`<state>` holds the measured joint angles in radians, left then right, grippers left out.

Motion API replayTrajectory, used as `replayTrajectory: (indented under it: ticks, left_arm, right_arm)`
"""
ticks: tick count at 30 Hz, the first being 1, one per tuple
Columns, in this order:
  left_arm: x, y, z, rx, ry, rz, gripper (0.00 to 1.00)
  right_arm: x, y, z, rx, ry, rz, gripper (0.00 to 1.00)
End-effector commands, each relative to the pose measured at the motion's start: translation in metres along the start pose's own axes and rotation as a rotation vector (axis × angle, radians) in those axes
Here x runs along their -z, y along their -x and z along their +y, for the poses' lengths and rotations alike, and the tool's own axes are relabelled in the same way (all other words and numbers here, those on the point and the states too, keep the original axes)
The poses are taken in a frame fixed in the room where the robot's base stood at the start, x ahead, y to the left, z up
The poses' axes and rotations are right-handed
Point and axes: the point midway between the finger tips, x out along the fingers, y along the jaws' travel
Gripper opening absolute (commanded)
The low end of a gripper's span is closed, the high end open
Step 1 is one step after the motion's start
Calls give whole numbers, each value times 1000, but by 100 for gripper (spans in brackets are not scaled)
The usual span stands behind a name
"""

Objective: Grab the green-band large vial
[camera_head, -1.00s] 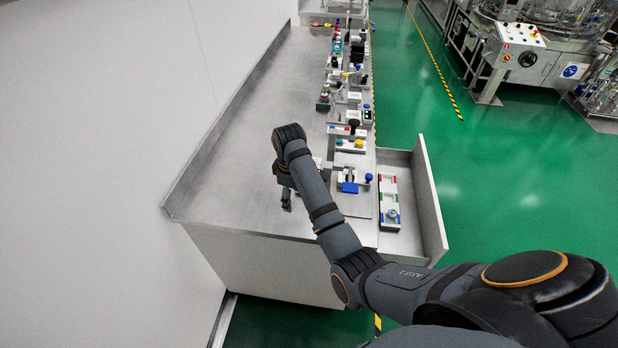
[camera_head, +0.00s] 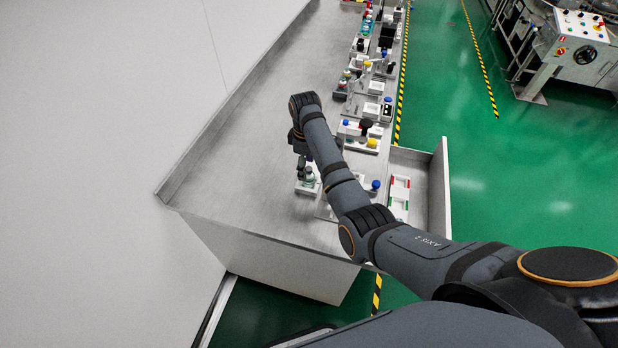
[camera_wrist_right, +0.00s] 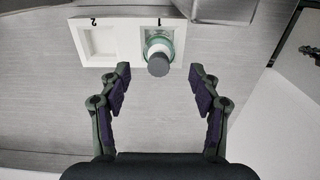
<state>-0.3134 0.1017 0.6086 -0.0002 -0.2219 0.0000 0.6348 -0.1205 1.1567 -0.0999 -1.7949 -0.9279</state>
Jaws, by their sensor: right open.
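A vial with a grey cap (camera_wrist_right: 158,64) and a greenish ring below it stands in the slot marked 1 of a white two-slot holder (camera_wrist_right: 98,62). The slot marked 2 is empty. The vial (camera_head: 309,175) and its holder (camera_head: 304,190) also show on the bench in the head view. My right gripper (camera_wrist_right: 160,76) is open and empty. In the wrist view its fingertips lie on either side of the cap, apart from it. In the head view the right gripper (camera_head: 303,163) is just above the vial. Whether the green is a band is unclear. My left gripper is out of view.
The steel bench (camera_head: 240,180) is bare to the left of the arm. Devices with coloured knobs line its right side. An open drawer (camera_head: 441,190) holds a white rack (camera_head: 400,183) with red and green marks, partly hidden by my arm.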

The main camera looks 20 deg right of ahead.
Motion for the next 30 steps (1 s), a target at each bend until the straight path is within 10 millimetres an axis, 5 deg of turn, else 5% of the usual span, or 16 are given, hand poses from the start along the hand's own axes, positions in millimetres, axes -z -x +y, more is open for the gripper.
replayTrajectory:
  ticks: [10,15,22,30]
  left_arm:
    - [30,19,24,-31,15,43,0]
    - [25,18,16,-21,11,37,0]
    - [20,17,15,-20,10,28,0]
    - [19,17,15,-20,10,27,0]
  right_arm:
    - [-8,-30,-1,3,-1,-2,63]
    - [-8,-53,0,1,-1,0,63]
    - [-7,-55,0,-1,-1,2,63]
    - [-7,-55,0,-1,-1,1,26]
